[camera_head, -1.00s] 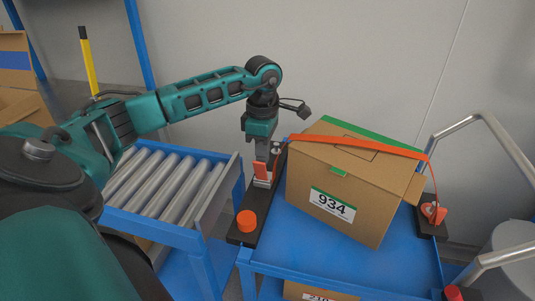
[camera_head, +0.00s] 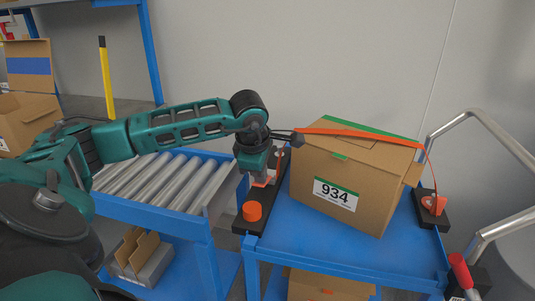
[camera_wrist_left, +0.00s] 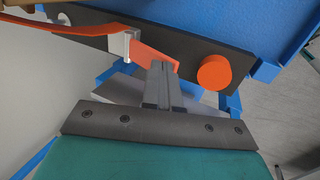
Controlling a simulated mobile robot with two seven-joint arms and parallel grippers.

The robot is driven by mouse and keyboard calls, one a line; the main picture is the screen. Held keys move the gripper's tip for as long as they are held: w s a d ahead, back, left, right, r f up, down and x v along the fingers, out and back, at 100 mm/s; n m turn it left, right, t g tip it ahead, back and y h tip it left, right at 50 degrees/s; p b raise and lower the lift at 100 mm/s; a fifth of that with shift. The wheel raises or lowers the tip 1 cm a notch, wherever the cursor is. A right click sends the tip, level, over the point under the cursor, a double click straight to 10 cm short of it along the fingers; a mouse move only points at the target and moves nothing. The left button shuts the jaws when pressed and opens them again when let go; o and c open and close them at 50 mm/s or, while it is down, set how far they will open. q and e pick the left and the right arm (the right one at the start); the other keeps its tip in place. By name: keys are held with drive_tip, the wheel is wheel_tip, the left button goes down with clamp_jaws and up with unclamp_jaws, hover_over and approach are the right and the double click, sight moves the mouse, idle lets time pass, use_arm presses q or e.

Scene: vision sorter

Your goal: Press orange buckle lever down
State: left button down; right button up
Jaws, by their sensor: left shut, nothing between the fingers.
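The orange buckle lever (camera_wrist_left: 155,58) sits in a metal buckle on the black bar, with the orange strap (camera_wrist_left: 62,27) running into it in the left wrist view. In the head view the lever (camera_head: 262,182) is partly hidden by my left gripper (camera_head: 274,179). My left gripper is shut and empty, its fingertips (camera_wrist_left: 160,70) at the lever's near edge; I cannot tell whether they touch it. The strap (camera_head: 350,132) crosses the top of the tilted cardboard box marked 934 (camera_head: 310,165). My right gripper is not in view.
A round orange knob (camera_head: 252,211) stands on the same black bar, near the lever. A second orange buckle (camera_head: 434,203) is at the blue cart's (camera_head: 300,235) right side. A roller conveyor (camera_head: 160,182) is to the left. A metal handle rail (camera_head: 465,122) rises at right.

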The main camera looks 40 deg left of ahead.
use_arm(q)
drive_tip(key=shift+s+d+f, duration=0.15)
drive_tip(key=shift+s+f, duration=0.1)
drive_tip(key=shift+f, duration=0.2)
drive_tip(key=shift+r, duration=0.2)
drive_tip(key=shift+w, duration=0.1)
drive_tip(key=shift+w+a+f, duration=0.15)
drive_tip(key=shift+w+a, duration=0.3)
drive_tip(key=shift+w, duration=0.25)
